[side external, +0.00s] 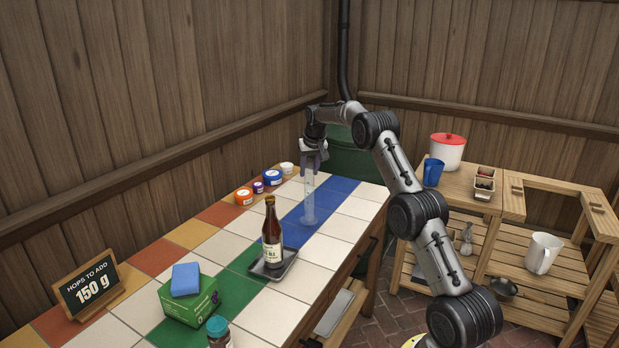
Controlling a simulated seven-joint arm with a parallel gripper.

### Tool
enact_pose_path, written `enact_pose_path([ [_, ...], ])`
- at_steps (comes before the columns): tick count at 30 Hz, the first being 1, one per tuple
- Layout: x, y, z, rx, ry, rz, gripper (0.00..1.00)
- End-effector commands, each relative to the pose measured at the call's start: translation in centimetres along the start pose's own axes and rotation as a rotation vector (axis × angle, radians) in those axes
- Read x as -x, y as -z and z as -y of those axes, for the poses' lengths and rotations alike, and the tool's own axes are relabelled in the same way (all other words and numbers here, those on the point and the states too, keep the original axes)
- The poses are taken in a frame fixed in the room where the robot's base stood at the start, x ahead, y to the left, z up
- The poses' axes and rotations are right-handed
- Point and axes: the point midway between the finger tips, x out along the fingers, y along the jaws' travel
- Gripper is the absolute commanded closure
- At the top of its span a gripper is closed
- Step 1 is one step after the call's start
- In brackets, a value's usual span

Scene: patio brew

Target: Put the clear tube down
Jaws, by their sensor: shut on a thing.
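The clear tube (310,198) is a tall, thin, see-through cylinder with a wider foot. It is upright over the blue tile stripe of the table (340,225). My gripper (312,168) points down at the tube's top end and is shut on it. The tube's foot appears at or very near the tile surface; I cannot tell whether it touches.
A brown bottle (272,240) stands on a dark tray (287,262) in front of the tube. Small tubs (272,177) line the wall side. A green box (190,303) with a blue sponge (185,279) and a chalk sign (88,287) are nearer. White tiles beside the blue stripe are clear.

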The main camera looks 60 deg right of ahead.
Motion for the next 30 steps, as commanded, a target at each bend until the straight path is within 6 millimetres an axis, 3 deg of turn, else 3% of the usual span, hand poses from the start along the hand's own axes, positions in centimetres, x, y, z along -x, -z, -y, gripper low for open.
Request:
enact_pose_path([
  [5,-2.2,-1.1,0.0,0.000,-0.001,0.003,1.00],
  [17,-2.7,-1.3,0.0,0.000,-0.001,0.003,1.00],
  [18,-2.7,-1.3,0.0,0.000,-0.001,0.003,0.52],
  [21,-2.7,-1.3,0.0,0.000,-0.001,0.003,0.34],
  [22,-2.7,-1.3,0.0,0.000,-0.001,0.003,0.30],
  [30,-2.6,-1.2,0.0,0.000,0.000,0.003,0.30],
])
